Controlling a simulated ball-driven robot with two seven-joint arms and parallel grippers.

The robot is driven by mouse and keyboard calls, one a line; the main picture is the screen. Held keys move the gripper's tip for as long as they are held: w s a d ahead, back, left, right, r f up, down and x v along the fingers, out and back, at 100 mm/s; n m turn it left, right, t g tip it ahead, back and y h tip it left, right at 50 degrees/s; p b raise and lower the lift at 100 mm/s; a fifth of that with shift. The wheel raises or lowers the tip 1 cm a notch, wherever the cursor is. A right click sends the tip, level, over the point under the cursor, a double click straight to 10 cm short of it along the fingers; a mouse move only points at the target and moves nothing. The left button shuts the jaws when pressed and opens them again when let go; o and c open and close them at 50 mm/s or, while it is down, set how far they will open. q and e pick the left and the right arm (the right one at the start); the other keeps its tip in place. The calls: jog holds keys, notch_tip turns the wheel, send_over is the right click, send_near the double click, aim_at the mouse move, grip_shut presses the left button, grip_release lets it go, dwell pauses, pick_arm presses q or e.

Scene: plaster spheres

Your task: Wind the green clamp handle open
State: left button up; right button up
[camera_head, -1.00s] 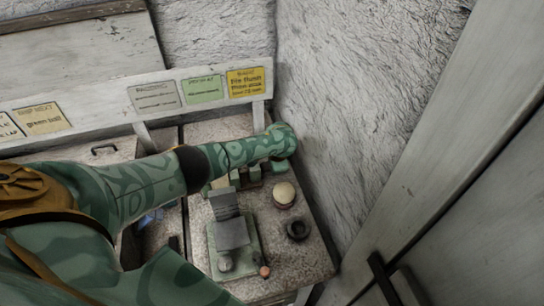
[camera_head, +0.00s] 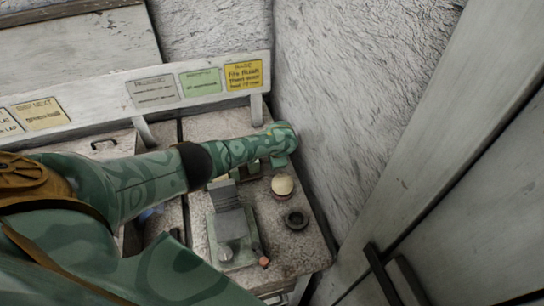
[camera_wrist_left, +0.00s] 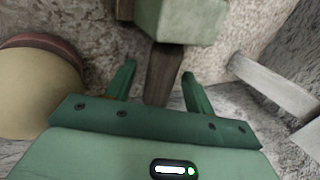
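My left gripper (camera_wrist_left: 158,80) is open, with its two green fingers apart on either side of a dark brown upright bar (camera_wrist_left: 162,72). The bar hangs below a pale green block (camera_wrist_left: 180,20); I cannot tell whether the fingers touch the bar. In the head view my left forearm covers most of this spot, and only part of a green clamp-like piece (camera_head: 278,161) shows beneath the wrist. I cannot make out which part is the clamp handle. My right gripper is not in view.
A cream sphere (camera_head: 282,184) on a reddish base stands close by; it also shows in the wrist view (camera_wrist_left: 35,95). A dark ring (camera_head: 295,220) and a grey device (camera_head: 232,225) with an orange-knobbed lever (camera_head: 264,262) are nearer. A rough wall (camera_head: 350,110) rises right of the bench.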

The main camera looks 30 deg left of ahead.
pick_arm(q)
jog(key=p+v, duration=0.9)
jog(key=v, duration=0.7)
jog(key=shift+s, duration=0.1)
